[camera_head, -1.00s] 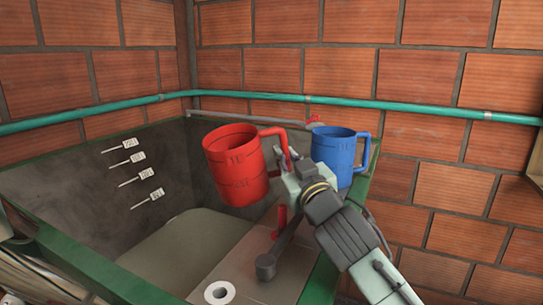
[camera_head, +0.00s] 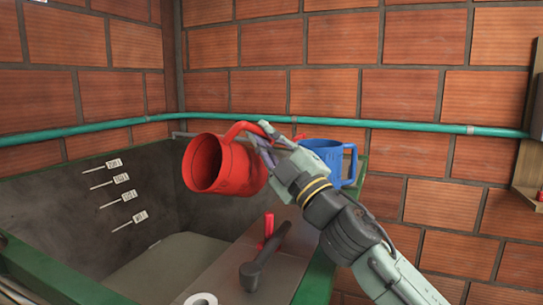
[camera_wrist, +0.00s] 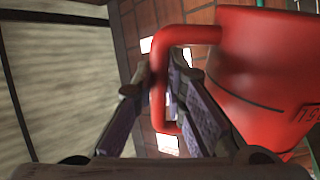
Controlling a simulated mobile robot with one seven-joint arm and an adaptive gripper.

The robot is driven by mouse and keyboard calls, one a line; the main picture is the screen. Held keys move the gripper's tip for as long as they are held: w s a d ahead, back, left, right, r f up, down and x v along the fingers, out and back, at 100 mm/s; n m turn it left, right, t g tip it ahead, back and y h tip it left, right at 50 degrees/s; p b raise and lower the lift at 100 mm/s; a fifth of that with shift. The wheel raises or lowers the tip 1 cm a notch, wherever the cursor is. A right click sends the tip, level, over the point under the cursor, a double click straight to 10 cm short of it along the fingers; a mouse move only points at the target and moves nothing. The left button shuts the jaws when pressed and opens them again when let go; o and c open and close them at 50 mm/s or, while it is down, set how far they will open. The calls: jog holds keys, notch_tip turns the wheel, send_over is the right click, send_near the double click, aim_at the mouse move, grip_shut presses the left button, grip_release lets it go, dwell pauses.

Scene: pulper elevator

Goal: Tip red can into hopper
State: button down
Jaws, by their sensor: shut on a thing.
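The red can (camera_head: 238,168) is tilted far onto its side above the hopper, its open mouth facing left in the head view. My gripper (camera_head: 262,136) is shut on the can's handle. In the wrist view my gripper (camera_wrist: 165,75) has its fingers on either side of the red handle, and the body of the red can (camera_wrist: 265,75) fills the right side. The hopper (camera_head: 95,200) is a grey bin with a green rim and white level marks on its left wall. Pale material lies in its bottom. No flow from the can's mouth is visible.
A blue can (camera_head: 325,152) stands behind my gripper, on the hopper's right side. A red-handled lever (camera_head: 268,232) with a dark arm and a white ring (camera_head: 201,299) sit on the grey plate. A teal pipe (camera_head: 420,126) runs along the brick wall.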

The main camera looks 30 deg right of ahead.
jog(key=shift+s+a+r+n+g+y+b, duration=0.15)
jog(key=shift+s+a+n+g+y+b, duration=0.75)
jog(key=shift+a+n+y, duration=1.5)
jog(key=shift+s+a+r+n+g+y+b, duration=0.1)
jog(key=shift+s+a+n+g+y+b, duration=0.8)
jog(key=shift+n, duration=2.65)
jog(key=shift+s+a+r+n+g+y+b, duration=0.15)
jog(key=shift+s+a+n+g+y+b, duration=0.25)
jog(key=shift+a+n+g+y+b, duration=1.35)
jog(key=shift+a+n+t+y+p, duration=0.1)
jog(key=shift+n+t+y+p, duration=0.5)
jog(key=shift+n, duration=0.6)
